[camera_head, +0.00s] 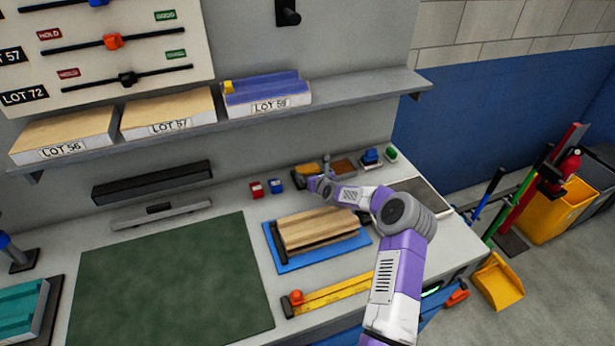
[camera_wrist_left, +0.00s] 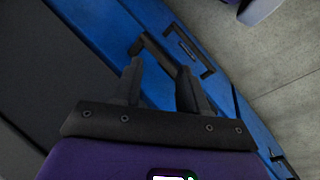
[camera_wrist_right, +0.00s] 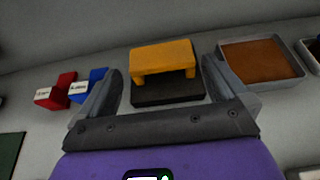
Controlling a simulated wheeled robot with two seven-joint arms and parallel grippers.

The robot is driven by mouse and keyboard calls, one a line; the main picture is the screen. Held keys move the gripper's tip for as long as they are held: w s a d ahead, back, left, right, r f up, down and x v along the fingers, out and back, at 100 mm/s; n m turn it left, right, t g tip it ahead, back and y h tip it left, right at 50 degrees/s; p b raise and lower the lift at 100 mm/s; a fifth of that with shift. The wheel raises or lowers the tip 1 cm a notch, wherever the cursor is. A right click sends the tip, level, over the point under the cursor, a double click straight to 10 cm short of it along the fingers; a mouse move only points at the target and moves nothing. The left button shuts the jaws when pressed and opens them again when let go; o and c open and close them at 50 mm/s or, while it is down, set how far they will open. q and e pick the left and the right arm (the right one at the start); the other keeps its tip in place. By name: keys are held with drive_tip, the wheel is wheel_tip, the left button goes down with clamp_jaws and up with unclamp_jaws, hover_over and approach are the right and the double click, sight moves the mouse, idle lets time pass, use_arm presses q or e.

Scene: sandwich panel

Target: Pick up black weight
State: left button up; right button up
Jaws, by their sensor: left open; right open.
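A black block (camera_wrist_right: 168,92) with a yellow bridge-shaped handle (camera_wrist_right: 163,57) on top sits on the bench in the right wrist view. It looks like the black weight, though I cannot be sure. In the head view its yellow handle (camera_head: 304,169) shows at the back of the bench, with its base partly hidden. My right gripper (camera_head: 318,182) is beside it. In the right wrist view the right gripper (camera_wrist_right: 162,78) is open and empty, its fingers either side of the block in the picture. My left gripper (camera_wrist_left: 160,78) is open and empty in front of a blue drawer front.
Red (camera_head: 256,190) and blue (camera_head: 276,185) small blocks stand left of the right gripper. A brown-filled tray (camera_wrist_right: 262,60) is close on the right. A wooden panel (camera_head: 318,228) lies on a blue mat (camera_head: 290,262) nearer the front. The shelf (camera_head: 350,92) overhangs the back.

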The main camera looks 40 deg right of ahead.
sight(307, 167)
drive_tip(key=shift+x, duration=1.65)
drive_tip(key=c, duration=1.6)
drive_tip(key=shift+w+d+r, duration=0.15)
drive_tip(key=shift+r, duration=0.15)
drive_tip(key=shift+c, duration=0.8)
drive_tip(key=shift+r, duration=0.1)
